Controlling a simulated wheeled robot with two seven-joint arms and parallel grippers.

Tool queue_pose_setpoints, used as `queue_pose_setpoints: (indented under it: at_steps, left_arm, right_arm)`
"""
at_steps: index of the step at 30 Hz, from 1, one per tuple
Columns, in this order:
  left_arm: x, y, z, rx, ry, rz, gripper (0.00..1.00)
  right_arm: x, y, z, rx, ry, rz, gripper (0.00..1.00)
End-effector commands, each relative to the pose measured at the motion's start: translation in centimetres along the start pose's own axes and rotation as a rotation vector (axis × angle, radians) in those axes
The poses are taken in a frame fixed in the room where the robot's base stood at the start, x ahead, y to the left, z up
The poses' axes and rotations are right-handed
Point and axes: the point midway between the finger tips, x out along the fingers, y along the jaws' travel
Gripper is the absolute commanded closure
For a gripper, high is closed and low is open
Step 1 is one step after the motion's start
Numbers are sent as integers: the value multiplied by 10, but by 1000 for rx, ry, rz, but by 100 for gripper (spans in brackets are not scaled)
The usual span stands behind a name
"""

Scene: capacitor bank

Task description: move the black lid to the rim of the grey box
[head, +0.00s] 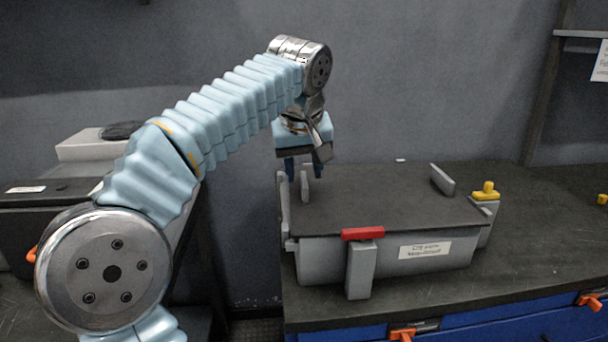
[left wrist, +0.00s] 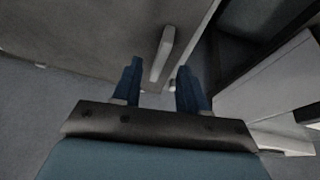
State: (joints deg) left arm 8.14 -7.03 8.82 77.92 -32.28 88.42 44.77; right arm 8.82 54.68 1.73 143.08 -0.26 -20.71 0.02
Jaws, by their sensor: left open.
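The black lid (head: 390,205) lies flat across the top of the grey box (head: 325,262) on the bench. It has two upright grey handles, a left handle (head: 305,185) and a right handle (head: 442,180). My left gripper (head: 304,172) points down at the left handle, its fingers open. In the left wrist view the handle (left wrist: 163,52) shows between the two blue fingertips of my left gripper (left wrist: 159,72), nearer the left one, with gaps beside it. I cannot tell whether the fingers reach down around it. My right gripper is not in view.
A red-topped clamp (head: 362,236) stands at the box's front and a yellow-topped one (head: 486,190) at its right end. The bench (head: 540,245) has free room to the right. A wall stands behind.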

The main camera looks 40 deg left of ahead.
Motion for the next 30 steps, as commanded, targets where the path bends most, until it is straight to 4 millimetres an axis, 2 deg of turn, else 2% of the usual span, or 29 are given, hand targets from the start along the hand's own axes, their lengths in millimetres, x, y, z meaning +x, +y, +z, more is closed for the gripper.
queue_pose_setpoints:
  at_steps: [1,6,12,17,30]
  left_arm:
    - [-15,1,-2,0,2,3,57]
    - [-55,1,-2,0,2,4,57]
    - [-83,1,-1,0,1,3,57]
    - [-90,0,0,0,0,1,57]
    - [-90,0,0,0,0,0,57]
  right_arm:
    - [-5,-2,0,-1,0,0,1]
    - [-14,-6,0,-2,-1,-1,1]
    - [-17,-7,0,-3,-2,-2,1]
    - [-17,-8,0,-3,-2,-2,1]
    - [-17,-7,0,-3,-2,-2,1]
